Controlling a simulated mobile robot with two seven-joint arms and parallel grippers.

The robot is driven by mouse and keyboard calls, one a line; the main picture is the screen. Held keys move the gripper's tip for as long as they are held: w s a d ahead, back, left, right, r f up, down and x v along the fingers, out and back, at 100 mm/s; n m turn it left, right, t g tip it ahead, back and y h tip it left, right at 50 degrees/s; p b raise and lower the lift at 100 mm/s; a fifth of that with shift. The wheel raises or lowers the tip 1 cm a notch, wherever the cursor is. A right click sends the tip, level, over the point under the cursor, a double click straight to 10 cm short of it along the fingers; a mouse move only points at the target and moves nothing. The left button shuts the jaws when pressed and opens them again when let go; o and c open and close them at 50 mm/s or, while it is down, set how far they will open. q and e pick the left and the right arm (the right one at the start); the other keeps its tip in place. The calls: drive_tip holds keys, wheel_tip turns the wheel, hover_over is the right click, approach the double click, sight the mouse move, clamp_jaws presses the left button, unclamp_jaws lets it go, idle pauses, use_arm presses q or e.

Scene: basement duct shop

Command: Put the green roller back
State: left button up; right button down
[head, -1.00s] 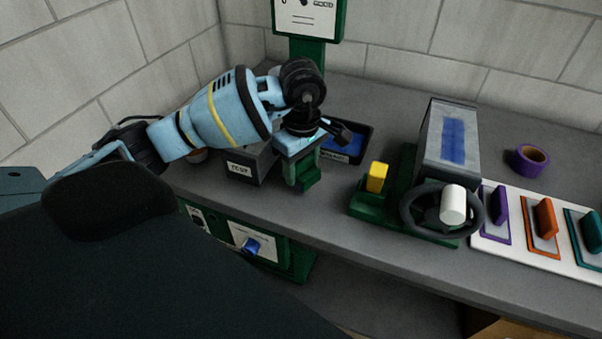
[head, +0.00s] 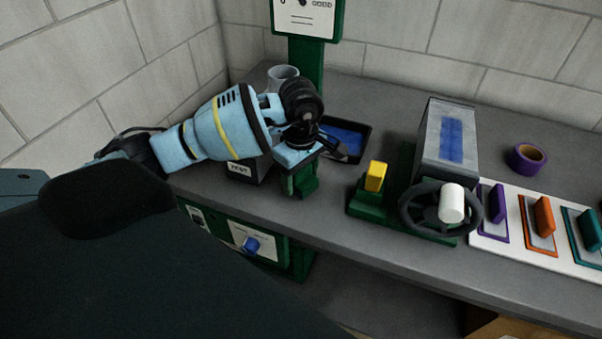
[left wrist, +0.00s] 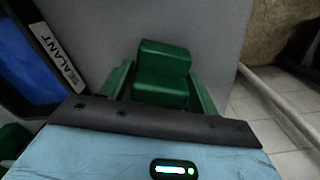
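My left gripper (head: 302,181) points down over the front of the bench, left of the green fixture with the handwheel. In the left wrist view its two narrow green fingers (left wrist: 163,88) flank a stepped green block (left wrist: 163,62). The block moves with the gripper. Its shape does not read clearly as a roller, and I cannot tell whether the fingers are pressed on it or whether it belongs to the gripper. I see no other clear green roller. My right gripper is not in view.
A dark tray with blue inside (head: 362,154), labelled SEALANT, lies behind the gripper. The green fixture (head: 371,207) carries a handwheel (head: 411,209) and a yellow block (head: 375,176). A white board (head: 512,245) holds colored tools, with a purple tape roll (head: 526,159) behind.

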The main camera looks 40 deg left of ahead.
use_arm(q)
drive_tip(key=shift+o, duration=1)
drive_tip(key=shift+r, duration=0.2)
wheel_tip(320, 180, up, 12)
